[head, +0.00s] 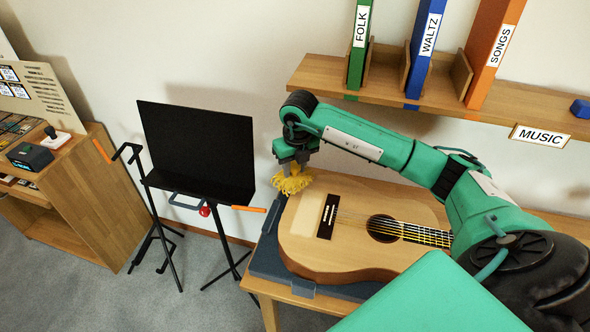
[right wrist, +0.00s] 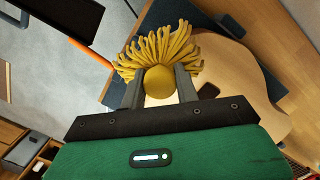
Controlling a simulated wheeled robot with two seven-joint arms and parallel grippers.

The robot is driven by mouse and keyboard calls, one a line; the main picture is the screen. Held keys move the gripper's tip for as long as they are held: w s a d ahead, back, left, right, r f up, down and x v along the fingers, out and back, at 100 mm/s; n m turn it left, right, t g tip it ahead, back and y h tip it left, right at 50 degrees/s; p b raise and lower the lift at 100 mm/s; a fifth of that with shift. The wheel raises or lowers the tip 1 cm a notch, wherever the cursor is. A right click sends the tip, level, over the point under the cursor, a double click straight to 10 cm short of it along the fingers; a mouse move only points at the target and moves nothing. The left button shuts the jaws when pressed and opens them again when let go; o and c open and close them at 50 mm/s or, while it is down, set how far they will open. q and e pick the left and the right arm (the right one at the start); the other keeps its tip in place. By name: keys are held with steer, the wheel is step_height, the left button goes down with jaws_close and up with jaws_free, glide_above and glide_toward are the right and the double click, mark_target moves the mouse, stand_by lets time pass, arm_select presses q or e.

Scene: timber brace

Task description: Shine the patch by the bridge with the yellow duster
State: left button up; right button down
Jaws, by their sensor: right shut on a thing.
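My right gripper (head: 296,162) is shut on the yellow duster (head: 292,182), whose shaggy strands hang below the fingers. The duster is at the upper left edge of the guitar (head: 350,186); I cannot tell whether it touches the wood. In the right wrist view the duster's round yellow middle (right wrist: 160,80) sits between the fingers (right wrist: 160,88), with strands fanned out. The guitar lies face up with its dark bridge (head: 327,216). A paler, dull patch (head: 300,245) shows on the top just left of the bridge, apart from the duster. My left gripper is not in view.
The guitar rests on a dark blue support (head: 268,262) on a wooden table (head: 318,303). A black music stand (head: 200,150) is left of the table. A wall shelf (head: 330,76) with upright folders is above. A wooden cabinet (head: 95,205) stands far left.

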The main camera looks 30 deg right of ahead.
mark_target(294, 162)
step_height(294, 162, up, 2)
steer(key=shift+d+r+p, duration=0.1)
steer(key=shift+p, duration=0.35)
steer(key=shift+r, duration=0.15)
steer(key=shift+r+p, duration=0.95)
steer(key=shift+r, duration=0.55)
steer(key=shift+w+r, duration=0.1)
steer(key=shift+r, duration=0.05)
